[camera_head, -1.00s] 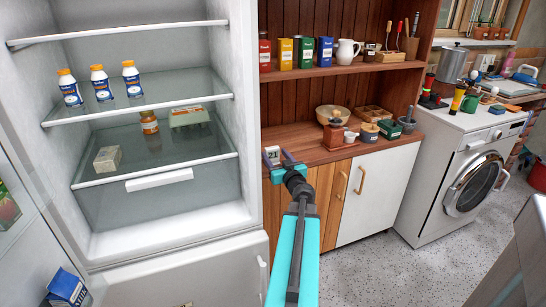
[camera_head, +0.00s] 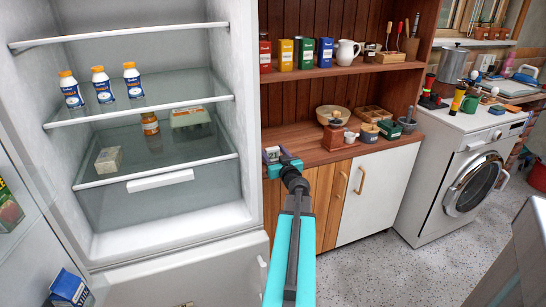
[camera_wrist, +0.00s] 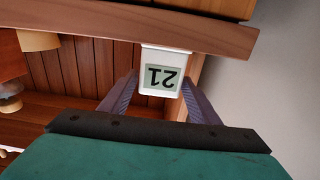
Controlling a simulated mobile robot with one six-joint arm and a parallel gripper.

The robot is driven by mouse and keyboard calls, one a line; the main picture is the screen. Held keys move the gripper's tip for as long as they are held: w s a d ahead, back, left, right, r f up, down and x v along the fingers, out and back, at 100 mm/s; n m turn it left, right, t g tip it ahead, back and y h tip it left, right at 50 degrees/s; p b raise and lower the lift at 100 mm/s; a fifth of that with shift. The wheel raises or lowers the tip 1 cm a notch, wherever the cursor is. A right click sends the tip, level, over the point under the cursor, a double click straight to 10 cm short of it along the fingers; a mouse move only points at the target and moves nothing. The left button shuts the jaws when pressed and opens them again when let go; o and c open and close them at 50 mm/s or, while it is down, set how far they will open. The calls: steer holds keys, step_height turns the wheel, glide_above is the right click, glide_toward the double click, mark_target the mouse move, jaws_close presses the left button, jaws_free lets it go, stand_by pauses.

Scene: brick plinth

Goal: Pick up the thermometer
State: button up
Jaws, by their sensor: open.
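The thermometer is a small white block whose display reads 21, and it appears upside down in the wrist view (camera_wrist: 164,73). It stands at the front left end of the wooden counter (camera_head: 310,146), close to the fridge. In the head view it is largely hidden by my gripper (camera_head: 276,155). My gripper is open, with one finger on each side of the thermometer in the wrist view. I cannot tell whether either finger touches it.
The open fridge (camera_head: 247,110) stands just left of the thermometer. A shelf with tins (camera_head: 285,54) hangs above.

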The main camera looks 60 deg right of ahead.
steer(key=x, duration=0.1)
steer(key=p+x, duration=0.1)
steer(key=shift+w+d+r, duration=0.15)
steer(key=shift+d+r, duration=0.05)
steer(key=shift+d, duration=0.05)
steer(key=shift+x, duration=0.9)
steer(key=shift+c, duration=0.2)
steer(key=c, duration=0.8)
